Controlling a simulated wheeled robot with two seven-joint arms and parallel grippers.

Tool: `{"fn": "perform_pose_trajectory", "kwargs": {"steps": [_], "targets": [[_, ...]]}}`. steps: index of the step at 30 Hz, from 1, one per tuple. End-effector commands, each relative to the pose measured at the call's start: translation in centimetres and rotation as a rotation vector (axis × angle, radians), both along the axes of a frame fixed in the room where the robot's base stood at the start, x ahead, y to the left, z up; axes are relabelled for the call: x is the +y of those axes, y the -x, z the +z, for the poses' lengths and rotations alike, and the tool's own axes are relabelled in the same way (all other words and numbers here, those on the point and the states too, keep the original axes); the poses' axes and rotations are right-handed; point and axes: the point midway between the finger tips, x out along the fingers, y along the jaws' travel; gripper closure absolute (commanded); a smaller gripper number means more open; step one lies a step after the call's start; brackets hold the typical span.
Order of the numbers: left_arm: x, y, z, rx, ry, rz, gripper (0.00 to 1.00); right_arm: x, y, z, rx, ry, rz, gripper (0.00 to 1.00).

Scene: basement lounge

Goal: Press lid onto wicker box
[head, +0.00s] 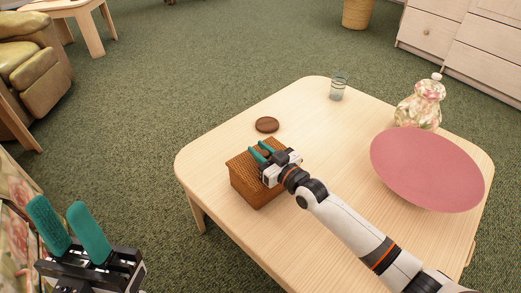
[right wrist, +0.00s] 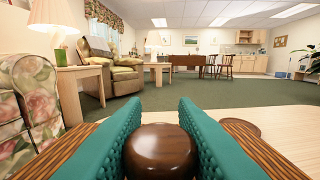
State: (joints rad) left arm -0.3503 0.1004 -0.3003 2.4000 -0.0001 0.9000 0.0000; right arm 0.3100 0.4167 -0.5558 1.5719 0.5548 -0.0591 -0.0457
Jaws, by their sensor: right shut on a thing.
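The brown woven wicker box (head: 255,189) stands on the pale wooden table. Its lid (head: 240,163) is on top, level with the box's upper edge; I cannot tell whether a gap is left. My right gripper (head: 262,150) is low over the lid, its teal fingers closed on the lid's knob. In the right wrist view the round dark-brown knob (right wrist: 160,152) sits between both fingers, with striped lid surface on either side. My left gripper (head: 65,222) is open and empty at the lower left, away from the table.
On the table (head: 215,150) a round brown wooden disc (head: 267,124) lies just behind the box. A glass (head: 338,88), a floral jar (head: 420,103) and a large pink plate (head: 427,170) stand farther right. My right forearm crosses the table's front part. The table's left edge is near the box.

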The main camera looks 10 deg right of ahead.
Motion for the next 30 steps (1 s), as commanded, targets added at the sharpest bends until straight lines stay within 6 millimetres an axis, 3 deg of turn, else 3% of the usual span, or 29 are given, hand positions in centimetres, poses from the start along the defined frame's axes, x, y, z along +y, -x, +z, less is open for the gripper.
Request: {"fn": "perform_pose_trajectory", "kwargs": {"steps": [6, 7, 12, 17, 22, 30], "targets": [[0.00, -0.01, -0.02, 0.000, 0.000, 0.000, 0.64, -0.01, -0.02, 0.03, -0.001, 0.000, 0.000, 1.00], [0.00, -0.01, -0.02, 0.000, 0.000, 0.000, 0.64, -0.01, -0.02, 0.03, -0.001, 0.000, 0.000, 0.72], [0.00, -0.01, -0.02, 0.000, 0.000, 0.000, 0.64, -0.02, -0.01, 0.03, -0.001, 0.000, 0.000, 0.49], [0.00, -0.01, -0.02, 0.000, 0.000, 0.000, 0.64, -0.01, 0.00, 0.01, 0.000, 0.000, 0.000, 0.49], [-0.01, -0.01, -0.02, 0.000, 0.000, 0.000, 0.64, -0.01, 0.00, -0.02, 0.001, 0.000, 0.000, 0.27], [0.01, -0.01, -0.02, 0.000, 0.000, 0.000, 0.64, -0.01, 0.00, -0.02, 0.000, 0.000, 0.000, 0.27]]}}
